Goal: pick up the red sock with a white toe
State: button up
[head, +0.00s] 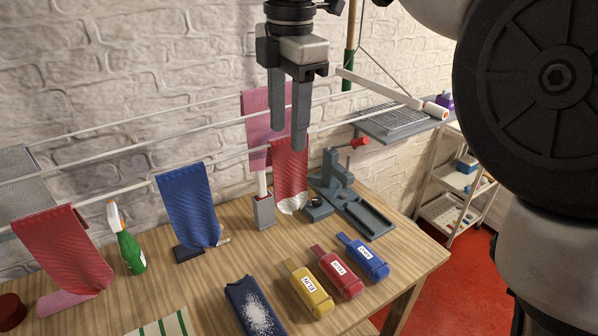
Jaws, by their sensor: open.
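The red sock with a white toe (290,172) hangs over a drying rail near the middle of the head view. Its pale toe is at the bottom, close to the tabletop. My gripper (288,138) points downward, its fingers apart and nothing between them. Its fingertips appear over the top part of the sock in the picture. I cannot tell whether they touch it or are nearer to the camera.
A pink cloth (256,112) hangs just behind the sock. A grey clamp-like tool (345,190) stands to its right and a grey holder (264,213) to its left. Blue (188,200) and red (62,250) cloths hang further left.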

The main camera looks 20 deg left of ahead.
aim_at(288, 135)
notch_tip(288, 135, down, 4)
jog(key=shift+f, duration=0.2)
jog(key=shift+c, duration=0.4)
grip_shut()
jog(key=shift+r, duration=0.1)
notch_tip(288, 135, up, 7)
jog(key=shift+s+d+f+p, duration=0.1)
jog(key=shift+f+p, duration=0.1)
jog(key=shift+p, duration=0.1)
jog(key=s+a+b, duration=0.2)
jog(key=s, duration=1.2)
jog(key=shift+r+b, duration=0.15)
jog(key=shift+b, duration=0.25)
